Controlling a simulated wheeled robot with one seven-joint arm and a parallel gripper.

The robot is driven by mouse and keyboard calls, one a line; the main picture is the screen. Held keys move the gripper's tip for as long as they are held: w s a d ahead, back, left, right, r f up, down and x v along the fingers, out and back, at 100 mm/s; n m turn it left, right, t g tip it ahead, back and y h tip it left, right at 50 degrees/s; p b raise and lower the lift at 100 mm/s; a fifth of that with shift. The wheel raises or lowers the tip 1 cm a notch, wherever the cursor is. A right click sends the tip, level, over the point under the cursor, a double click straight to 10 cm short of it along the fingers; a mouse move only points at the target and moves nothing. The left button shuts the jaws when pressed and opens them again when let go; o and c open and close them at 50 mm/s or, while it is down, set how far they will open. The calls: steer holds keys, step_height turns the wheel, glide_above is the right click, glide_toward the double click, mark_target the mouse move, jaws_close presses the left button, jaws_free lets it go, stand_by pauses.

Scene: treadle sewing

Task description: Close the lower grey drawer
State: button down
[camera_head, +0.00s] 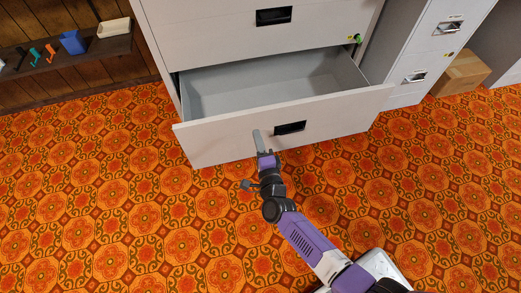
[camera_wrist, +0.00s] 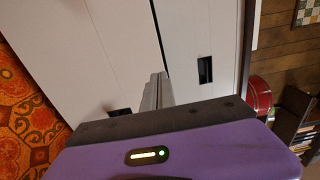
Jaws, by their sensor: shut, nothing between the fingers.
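The lower grey drawer (camera_head: 240,133) is pulled out of its cabinet, and its inside looks empty. Its front panel has a black recessed handle (camera_head: 290,128) in the middle. My gripper (camera_head: 257,138) is at the drawer's front panel, left of the handle, with its fingers pointing at the panel. I cannot tell whether the fingertips touch it. In the wrist view my gripper's fingers (camera_wrist: 157,90) are together, with pale cabinet fronts beyond them.
The closed upper drawer (camera_head: 240,25) is above, with a green-tagged key (camera_head: 358,39) at its lower right. Another filing cabinet (camera_head: 425,50) and a cardboard box (camera_head: 460,74) stand to the right. A wooden shelf (camera_head: 70,50) with small items is at left. Patterned carpet in front is clear.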

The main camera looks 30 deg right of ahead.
mark_target(251, 115)
steer(key=b+x, duration=0.2)
steer(key=x, duration=0.5)
steer(key=shift+d, duration=0.1)
